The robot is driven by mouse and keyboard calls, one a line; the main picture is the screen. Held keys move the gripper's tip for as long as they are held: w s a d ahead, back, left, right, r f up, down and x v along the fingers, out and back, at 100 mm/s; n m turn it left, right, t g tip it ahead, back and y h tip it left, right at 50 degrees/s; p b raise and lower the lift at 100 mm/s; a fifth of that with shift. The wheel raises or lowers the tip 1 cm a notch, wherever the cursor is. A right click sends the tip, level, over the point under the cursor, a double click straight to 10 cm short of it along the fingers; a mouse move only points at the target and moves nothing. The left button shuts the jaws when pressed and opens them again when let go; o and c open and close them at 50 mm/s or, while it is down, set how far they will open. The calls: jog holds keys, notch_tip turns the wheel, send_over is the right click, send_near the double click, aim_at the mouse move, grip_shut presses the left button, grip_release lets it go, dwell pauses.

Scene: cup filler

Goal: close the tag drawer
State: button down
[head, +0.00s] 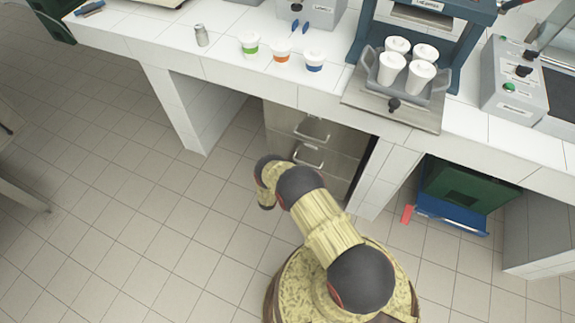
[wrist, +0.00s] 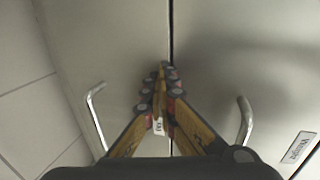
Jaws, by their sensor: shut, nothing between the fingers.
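A grey drawer cabinet (head: 340,140) stands under the white counter. Its fronts carry an upper handle (head: 312,136) and a lower handle (head: 307,163). No front clearly stands out from the others; which one is the tag drawer I cannot tell. The wrist view shows two grey fronts close up, split by a narrow dark seam, with a left handle (wrist: 95,115) and a right handle (wrist: 245,120). A small label (wrist: 300,147) sits on the right front. My gripper (wrist: 164,72) is shut and empty, its tips between the handles near the seam; contact is unclear. In the head view its fingers are hidden.
White counter legs (head: 175,105) flank the cabinet. Lidded cups (head: 281,51) and a tray with white cups (head: 405,65) stand on the counter above. A green box with a blue part (head: 450,215) is low at the right.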

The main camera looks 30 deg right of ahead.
jog(key=f+p+v, duration=0.1)
jog(key=p+v, duration=0.1)
jog(key=v, duration=1.2)
jog(key=shift+p, duration=0.3)
jog(key=shift+s, duration=0.1)
